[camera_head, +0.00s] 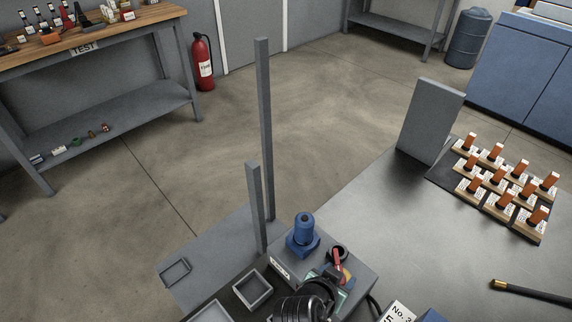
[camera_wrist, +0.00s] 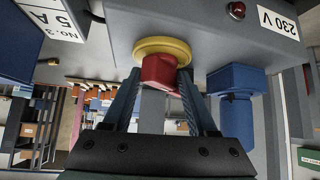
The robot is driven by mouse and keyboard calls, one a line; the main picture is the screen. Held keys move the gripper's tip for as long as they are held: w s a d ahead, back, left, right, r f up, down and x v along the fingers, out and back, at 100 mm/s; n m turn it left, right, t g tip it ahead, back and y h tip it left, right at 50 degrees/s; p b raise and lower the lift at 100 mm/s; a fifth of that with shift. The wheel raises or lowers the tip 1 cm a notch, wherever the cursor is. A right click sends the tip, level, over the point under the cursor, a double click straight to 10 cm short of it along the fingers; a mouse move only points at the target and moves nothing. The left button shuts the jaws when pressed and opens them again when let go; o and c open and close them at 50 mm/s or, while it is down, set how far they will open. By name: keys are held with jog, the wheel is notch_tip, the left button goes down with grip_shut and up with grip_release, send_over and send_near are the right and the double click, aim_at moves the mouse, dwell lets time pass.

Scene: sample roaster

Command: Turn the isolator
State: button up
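The isolator's red handle (camera_wrist: 160,72) sits on a round yellow plate (camera_wrist: 160,48) on the face of a grey box (camera_wrist: 215,32) in the wrist view. The red handle (camera_head: 337,259) also shows in the head view, partly covered by my wrist. My gripper (camera_wrist: 161,80) has one finger on each side of the red handle, very close to it. I cannot tell whether the fingers press on it. In the head view my gripper's fingers are mostly hidden.
A blue fitting (camera_head: 303,234) stands on the grey box beside the isolator, and it also hangs in the wrist view (camera_wrist: 236,100). A red indicator (camera_wrist: 236,10) and a 230 V label (camera_wrist: 278,21) are near. A mat of orange-topped samples (camera_head: 490,190) lies at right.

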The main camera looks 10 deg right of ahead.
jog(key=shift+w+a+f+m+g+h+b, duration=0.15)
jog(key=shift+m+g+h+b, duration=0.15)
jog(key=shift+m+b, duration=0.2)
jog(key=shift+d+f+m+g+h+b, duration=0.1)
jog(key=shift+m+g+h+b, duration=0.15)
jog(key=shift+m+b, duration=0.2)
jog(key=p+v, duration=0.2)
jog(key=v, duration=1.2)
jog(key=w+a+r+n+t+y+p, duration=0.1)
jog(key=w+r, duration=0.4)
jog(key=r, duration=0.6)
jog(key=w+a+r+n+t+y+p, duration=0.1)
jog(key=w+r+n+t+p, duration=0.1)
jog(key=w+r+t, duration=0.4)
notch_tip(320, 180, up, 5)
jog(key=shift+w+a+f+p, duration=0.1)
jog(key=shift+w+a+p, duration=0.1)
jog(key=shift+a+p, duration=0.25)
jog(key=shift+n+t+y, duration=0.25)
